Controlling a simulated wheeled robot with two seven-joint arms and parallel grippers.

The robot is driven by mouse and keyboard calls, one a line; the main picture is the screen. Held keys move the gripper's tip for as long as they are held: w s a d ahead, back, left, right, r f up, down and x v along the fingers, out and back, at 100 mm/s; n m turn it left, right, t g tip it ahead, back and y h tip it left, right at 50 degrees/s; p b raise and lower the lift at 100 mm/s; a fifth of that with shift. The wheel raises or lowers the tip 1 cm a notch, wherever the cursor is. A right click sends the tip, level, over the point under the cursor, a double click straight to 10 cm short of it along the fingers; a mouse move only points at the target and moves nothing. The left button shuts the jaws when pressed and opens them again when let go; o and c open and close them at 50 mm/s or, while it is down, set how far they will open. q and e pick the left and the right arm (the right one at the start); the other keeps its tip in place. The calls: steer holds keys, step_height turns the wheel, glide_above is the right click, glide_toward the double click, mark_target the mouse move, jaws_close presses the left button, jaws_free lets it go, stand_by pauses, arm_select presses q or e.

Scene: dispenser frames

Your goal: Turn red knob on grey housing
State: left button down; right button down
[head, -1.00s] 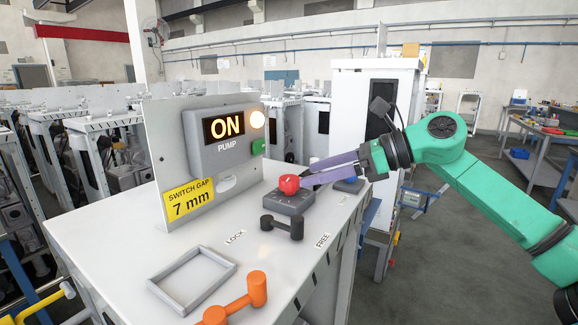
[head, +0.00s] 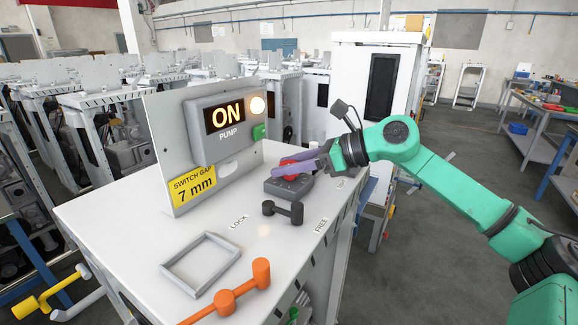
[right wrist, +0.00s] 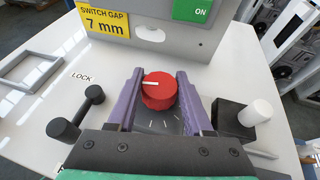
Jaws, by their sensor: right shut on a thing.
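The red knob (head: 290,163) sits on a grey housing (head: 288,188) on the white bench top. In the right wrist view the red knob (right wrist: 158,97) stands between the two purple fingers of my right gripper (right wrist: 155,85), and its white pointer line points left. Scale marks show on the housing (right wrist: 155,123) below it. In the head view my right gripper (head: 289,166) reaches in from the right, and a purple finger covers part of the knob. It is shut on the knob. My left gripper is not in view.
A panel (head: 225,122) reading ON, with a lit lamp and green button, stands behind. A black handle (head: 283,211) lies in front of the housing. An empty grey frame (head: 200,262) and orange handle (head: 228,298) are nearer. A dark block (right wrist: 232,117) with a white cylinder stands to the right.

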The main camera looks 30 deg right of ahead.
steer(key=shift+f+m+t+h+b, duration=0.2)
steer(key=shift+m+t+h+b, duration=0.1)
steer(key=shift+m+t+h, duration=0.25)
steer(key=shift+r+m+t+h, duration=0.2)
steer(key=shift+m+t+h, duration=0.05)
steer(key=shift+m+h, duration=0.2)
steer(key=shift+r+m+t+h+p, duration=0.2)
steer(key=shift+m+t+h+p, duration=0.1)
steer(key=shift+m+h+p, duration=0.4)
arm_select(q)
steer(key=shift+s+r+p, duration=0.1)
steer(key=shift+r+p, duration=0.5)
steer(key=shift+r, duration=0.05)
arm_select(e)
steer(key=shift+f+m+t+h, duration=0.15)
steer(key=shift+m+t+h, duration=0.15)
steer(key=shift+m+h, duration=0.4)
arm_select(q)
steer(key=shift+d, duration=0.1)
arm_select(e)
steer(key=shift+c, duration=1.5)
jaws_free()
